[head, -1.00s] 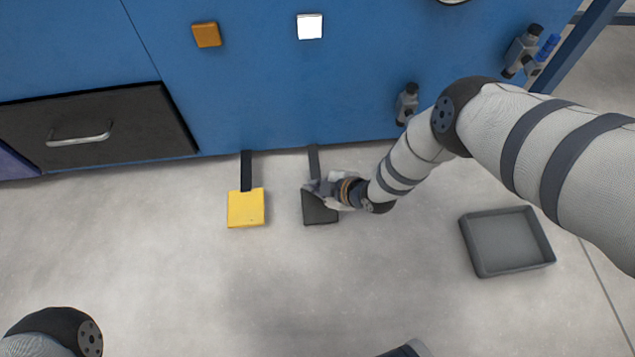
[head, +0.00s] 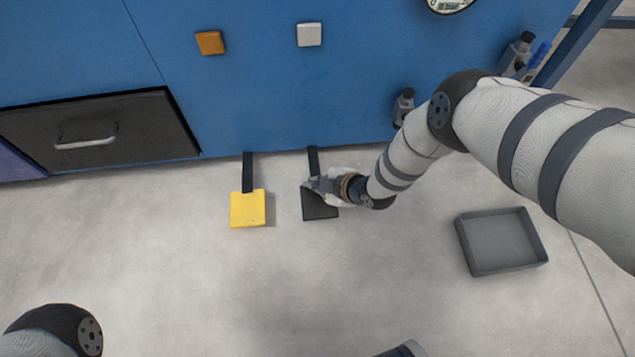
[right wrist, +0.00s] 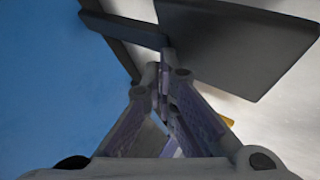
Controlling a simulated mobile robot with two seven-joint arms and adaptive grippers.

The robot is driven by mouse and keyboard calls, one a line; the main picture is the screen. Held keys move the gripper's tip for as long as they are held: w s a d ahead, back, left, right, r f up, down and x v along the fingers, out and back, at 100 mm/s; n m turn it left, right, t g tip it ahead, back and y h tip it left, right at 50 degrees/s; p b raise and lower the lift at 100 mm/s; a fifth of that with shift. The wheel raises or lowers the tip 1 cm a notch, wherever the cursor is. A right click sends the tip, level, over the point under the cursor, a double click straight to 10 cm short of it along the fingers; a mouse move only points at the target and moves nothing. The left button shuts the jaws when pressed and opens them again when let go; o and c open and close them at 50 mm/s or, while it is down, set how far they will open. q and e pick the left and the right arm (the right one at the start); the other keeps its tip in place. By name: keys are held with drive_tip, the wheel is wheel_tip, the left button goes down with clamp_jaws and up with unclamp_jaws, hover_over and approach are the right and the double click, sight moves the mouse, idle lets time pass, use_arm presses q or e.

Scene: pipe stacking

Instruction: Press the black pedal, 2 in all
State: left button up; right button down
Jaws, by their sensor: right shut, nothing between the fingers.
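The black pedal (head: 318,207) is a flat dark square at the foot of the blue cabinet, joined to it by a dark bar. My right gripper (head: 308,184) is shut and empty, with its fingertips over the pedal's upper left part. In the right wrist view the shut fingertips (right wrist: 166,62) lie close to the edge of the pedal plate (right wrist: 240,45). I cannot tell whether they touch it. The pale square (head: 309,35) on the cabinet above is dull grey-white. My left gripper is out of view.
A yellow pedal (head: 247,210) sits left of the black one. An orange square (head: 210,43) is on the blue cabinet (head: 260,100), beside a dark drawer (head: 100,130). A grey tray (head: 500,242) lies on the floor at right. The floor in front of the pedals is clear.

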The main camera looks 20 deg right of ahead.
drive_tip(key=shift+w+r+p, duration=0.1)
drive_tip(key=shift+r+p, duration=0.25)
drive_tip(key=shift+r, duration=0.25)
drive_tip(key=shift+r, duration=0.1)
wheel_tip(320, 180, up, 5)
drive_tip(key=p, duration=0.3)
drive_tip(key=shift+p, duration=0.4)
idle(1.3)
drive_tip(key=shift+s+a+b, duration=0.35)
drive_tip(key=shift+s+a, duration=0.25)
drive_tip(key=shift+a, duration=0.25)
drive_tip(key=r, duration=0.1)
drive_tip(key=d+r, duration=0.1)
drive_tip(key=w+r, duration=0.1)
drive_tip(key=shift+w+d+r, duration=0.1)
drive_tip(key=shift+d+r, duration=0.25)
